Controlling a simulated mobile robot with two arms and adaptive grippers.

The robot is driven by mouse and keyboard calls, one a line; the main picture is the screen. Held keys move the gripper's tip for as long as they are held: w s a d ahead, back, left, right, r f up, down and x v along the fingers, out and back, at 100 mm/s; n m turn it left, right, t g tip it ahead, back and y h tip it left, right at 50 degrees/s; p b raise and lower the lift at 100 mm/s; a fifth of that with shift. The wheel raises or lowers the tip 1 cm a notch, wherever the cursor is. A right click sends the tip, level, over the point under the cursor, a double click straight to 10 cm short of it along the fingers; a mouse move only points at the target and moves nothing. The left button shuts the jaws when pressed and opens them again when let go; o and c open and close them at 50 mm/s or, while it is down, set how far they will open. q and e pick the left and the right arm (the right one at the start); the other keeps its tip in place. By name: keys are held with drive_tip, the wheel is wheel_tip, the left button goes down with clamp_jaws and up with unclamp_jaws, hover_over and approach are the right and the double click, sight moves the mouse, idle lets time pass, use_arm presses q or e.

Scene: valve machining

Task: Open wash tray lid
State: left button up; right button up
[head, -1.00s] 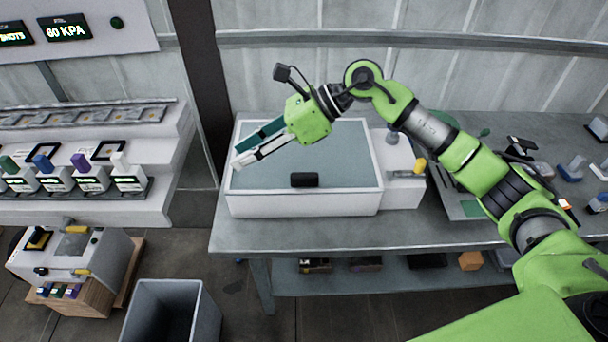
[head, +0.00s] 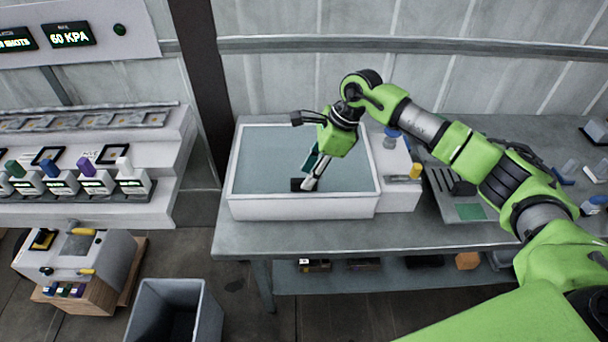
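The wash tray (head: 300,208) is a white box on the left part of the grey bench. Its flat grey-blue lid (head: 262,160) lies level across the top, inside the white rim. A small black handle (head: 296,185) sits near the lid's front edge. My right gripper (head: 308,184) points down at the handle, with its fingertips at the handle's right part and covering some of it. Whether the fingers are apart or closed on the handle is not clear. My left gripper is not in view.
A white side unit with a yellow-handled valve (head: 408,173) adjoins the tray's right side. A grey tray with a green plate (head: 470,211) lies further right. A grey bin (head: 172,310) stands on the floor at front left. The bench front edge (head: 380,245) is clear.

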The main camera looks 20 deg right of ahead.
sight(303, 179)
drive_tip(key=shift+p+x, duration=0.35)
drive_tip(key=shift+x, duration=1.45)
clamp_jaws()
drive_tip(key=shift+a+r, duration=0.1)
drive_tip(key=shift+r, duration=0.05)
